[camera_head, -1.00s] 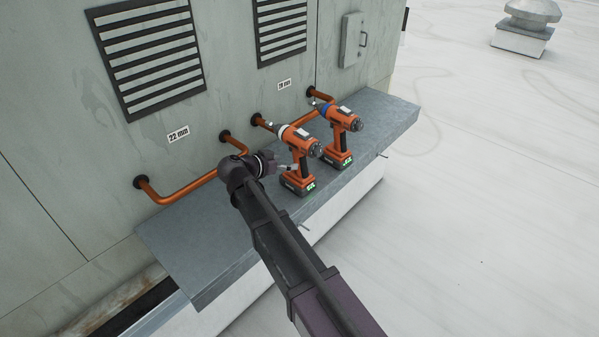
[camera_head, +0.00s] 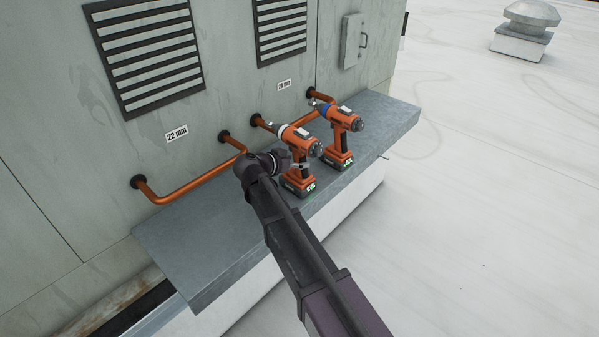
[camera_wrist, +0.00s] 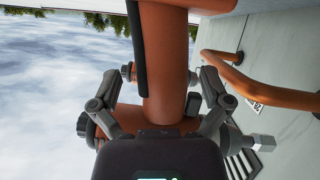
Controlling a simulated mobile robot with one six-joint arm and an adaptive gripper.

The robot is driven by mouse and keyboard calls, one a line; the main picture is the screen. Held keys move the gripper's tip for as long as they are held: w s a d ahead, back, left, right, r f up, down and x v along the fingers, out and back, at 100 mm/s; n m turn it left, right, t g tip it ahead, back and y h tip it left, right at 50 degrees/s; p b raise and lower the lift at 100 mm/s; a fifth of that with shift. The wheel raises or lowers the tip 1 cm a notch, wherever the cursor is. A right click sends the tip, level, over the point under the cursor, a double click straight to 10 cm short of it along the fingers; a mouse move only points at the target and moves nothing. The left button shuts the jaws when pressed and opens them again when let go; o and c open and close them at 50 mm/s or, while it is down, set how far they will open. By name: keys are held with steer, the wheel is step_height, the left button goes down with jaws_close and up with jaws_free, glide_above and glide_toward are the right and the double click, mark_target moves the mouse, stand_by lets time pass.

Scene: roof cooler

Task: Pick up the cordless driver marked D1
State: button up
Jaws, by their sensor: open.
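Two orange cordless drivers stand upright on the grey ledge. The nearer one has a white band (camera_head: 300,143), the farther one a blue band (camera_head: 340,123). No D1 mark is readable on either. My gripper (camera_head: 295,163) is at the handle of the white-banded driver. In the wrist view, the open fingers of my gripper (camera_wrist: 162,88) lie on both sides of an orange handle (camera_wrist: 165,55), with gaps visible. Whether a finger touches the handle cannot be told.
The ledge (camera_head: 215,255) is bare at left. Copper pipes (camera_head: 185,190) run out of the grey wall behind it, some close behind the drivers. The blue-banded driver stands close at the right. A small peg (camera_head: 385,155) sticks out at the ledge's front edge.

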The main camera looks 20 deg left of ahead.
mark_target(296, 151)
steer(key=shift+w+d+f, duration=0.15)
steer(key=shift+w+d, duration=0.05)
steer(key=shift+w, duration=0.15)
stand_by(0.3)
jaws_close()
steer(key=shift+r, duration=0.25)
steer(key=shift+r+p, duration=1.6)
steer(key=shift+p, duration=0.2)
steer(key=s+d+r+p, duration=0.1)
steer(key=s+d, duration=0.8)
steer(key=s, duration=0.4)
steer(key=shift+d+r, duration=0.2)
steer(key=shift+d, duration=0.05)
